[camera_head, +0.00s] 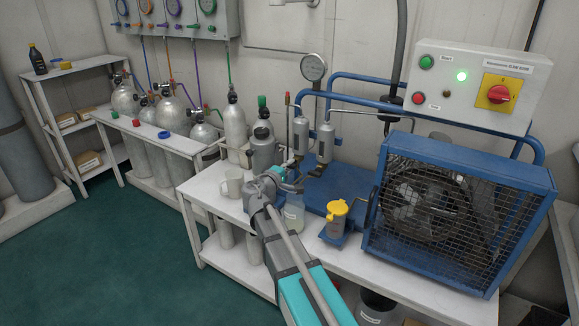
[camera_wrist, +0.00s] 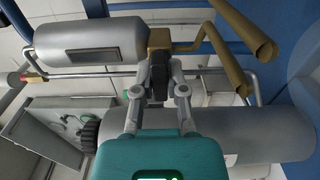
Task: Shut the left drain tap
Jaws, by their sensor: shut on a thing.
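Two grey separator cylinders stand side by side on the blue compressor frame: the left cylinder (camera_head: 301,135) and the right cylinder (camera_head: 325,143). In the wrist view a grey cylinder (camera_wrist: 90,40) lies across the picture and ends in a brass block (camera_wrist: 159,40). A black knob (camera_wrist: 160,72), seemingly the drain tap's handle, sits at this block. My gripper (camera_wrist: 160,92) is shut on the knob, one finger on each side. In the head view my gripper (camera_head: 285,178) is just below the cylinders and hides the tap. How far the tap is turned cannot be told.
The caged compressor fan (camera_head: 440,205) is to the right. Brass pipes (camera_wrist: 235,45) run near my fingers. Gas bottles (camera_head: 235,130) stand left.

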